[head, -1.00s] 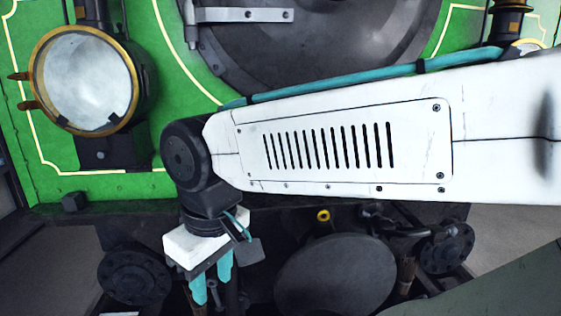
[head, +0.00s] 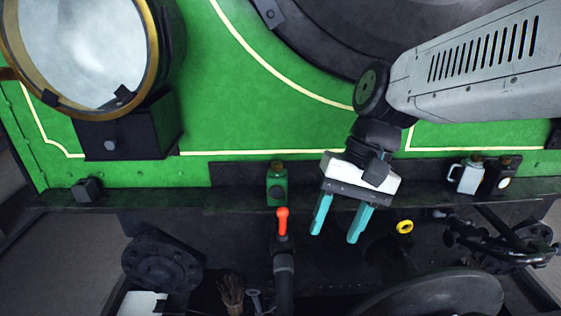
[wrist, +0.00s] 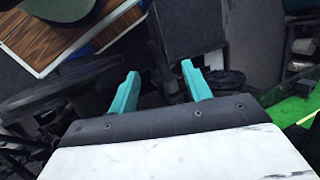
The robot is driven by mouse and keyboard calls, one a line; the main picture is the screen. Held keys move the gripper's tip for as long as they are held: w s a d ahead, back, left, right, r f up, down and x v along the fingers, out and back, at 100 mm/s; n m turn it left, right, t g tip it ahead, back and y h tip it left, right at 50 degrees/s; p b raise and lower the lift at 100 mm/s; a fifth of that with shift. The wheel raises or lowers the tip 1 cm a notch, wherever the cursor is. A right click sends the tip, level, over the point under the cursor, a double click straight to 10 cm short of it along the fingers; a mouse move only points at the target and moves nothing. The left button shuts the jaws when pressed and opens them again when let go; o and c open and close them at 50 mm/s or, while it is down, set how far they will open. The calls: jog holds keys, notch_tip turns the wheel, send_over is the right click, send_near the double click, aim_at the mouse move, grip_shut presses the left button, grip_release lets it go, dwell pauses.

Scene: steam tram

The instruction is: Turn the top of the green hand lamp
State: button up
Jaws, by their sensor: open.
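The green hand lamp (head: 277,187) stands upright on the dark ledge below the green tram front in the head view. It is small, with a round lens on its front and a brownish top (head: 278,166). My gripper (head: 335,238) is to the right of the lamp and apart from it, its two teal fingers spread and pointing down over the ledge's front edge. Nothing is between the fingers. In the wrist view my gripper (wrist: 163,80) also shows spread and empty, and I cannot make out the lamp there.
A red-tipped lever (head: 282,222) rises just below the lamp. A big headlamp (head: 80,55) is at upper left. A grey-white can (head: 468,177) and a dark lamp (head: 500,180) stand on the ledge at right. A round buffer (head: 435,295) is at lower right.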

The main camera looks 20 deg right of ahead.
jog(key=w+a+m+y, duration=0.2)
jog(key=w+m+y, duration=0.3)
jog(key=w, duration=0.3)
jog(key=m+t+y, duration=0.7)
jog(key=m+t, duration=0.2)
jog(key=m, duration=0.5)
send_near(277, 163)
jog(key=x, duration=1)
jog(key=c, duration=1)
